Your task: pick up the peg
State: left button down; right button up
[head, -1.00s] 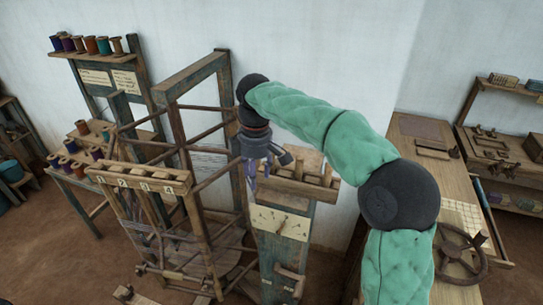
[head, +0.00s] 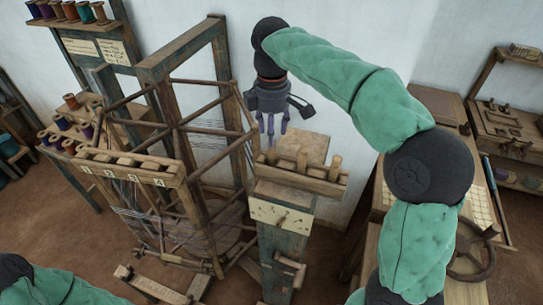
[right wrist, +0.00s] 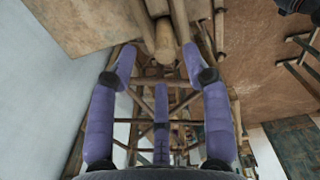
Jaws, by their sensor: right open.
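My left gripper is out of view.
A wooden frame with crossing bars (head: 185,130) stands close left of the rack. A numbered wooden box (head: 130,168) is mounted on its front. A pale board (head: 305,146) lies behind the pegs. A workbench and a handwheel (head: 470,255) are at the right.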

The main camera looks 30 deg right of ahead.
aim_at(271, 157)
jog(key=shift+f, duration=0.25)
jog(key=f, duration=0.4)
jog(key=shift+s+a, duration=0.25)
jog(key=shift+s, duration=0.05)
jog(key=shift+w+f, duration=0.1)
jog(key=shift+f, duration=0.4)
grip_shut()
